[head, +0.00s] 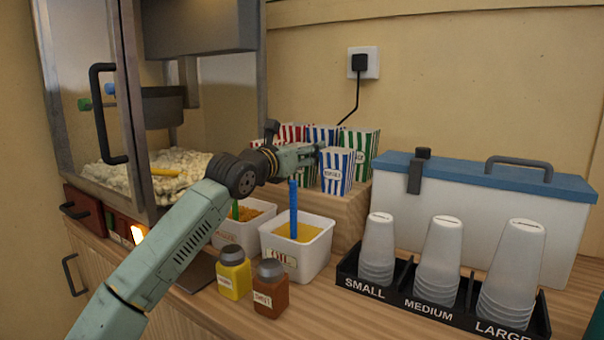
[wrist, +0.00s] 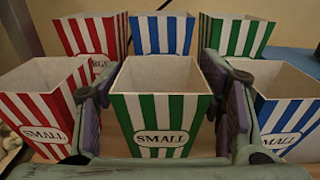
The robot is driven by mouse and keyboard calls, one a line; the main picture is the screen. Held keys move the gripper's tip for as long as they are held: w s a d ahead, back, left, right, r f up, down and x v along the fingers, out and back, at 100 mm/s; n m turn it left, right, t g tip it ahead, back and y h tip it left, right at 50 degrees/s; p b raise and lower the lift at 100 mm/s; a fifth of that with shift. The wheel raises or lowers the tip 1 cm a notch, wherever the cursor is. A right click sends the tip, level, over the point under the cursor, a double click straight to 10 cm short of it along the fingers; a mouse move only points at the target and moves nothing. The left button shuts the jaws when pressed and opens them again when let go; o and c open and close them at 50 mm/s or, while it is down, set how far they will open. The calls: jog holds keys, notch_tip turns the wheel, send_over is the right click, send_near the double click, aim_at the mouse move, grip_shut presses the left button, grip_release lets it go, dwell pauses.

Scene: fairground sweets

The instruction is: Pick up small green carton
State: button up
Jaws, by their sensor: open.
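The small green carton (wrist: 160,110) has green and white stripes and an oval SMALL label. In the wrist view it stands upright in the middle of the front row, and its top is open and empty. My gripper (wrist: 162,112) is open, with one finger on each side of this carton. I cannot tell whether the fingers touch it. In the head view my gripper (head: 312,155) is at the carton stand, and the arm hides most of the small green carton.
A small red carton (wrist: 45,105) stands close on the left and a small blue carton (wrist: 285,108) close on the right, also in the head view (head: 337,170). Red, blue and green cartons stand behind. Tubs, shakers and a popcorn machine (head: 150,110) are nearby.

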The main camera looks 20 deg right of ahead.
jog(key=shift+c, duration=0.6)
jog(key=c, duration=0.6)
jog(key=shift+o, duration=0.2)
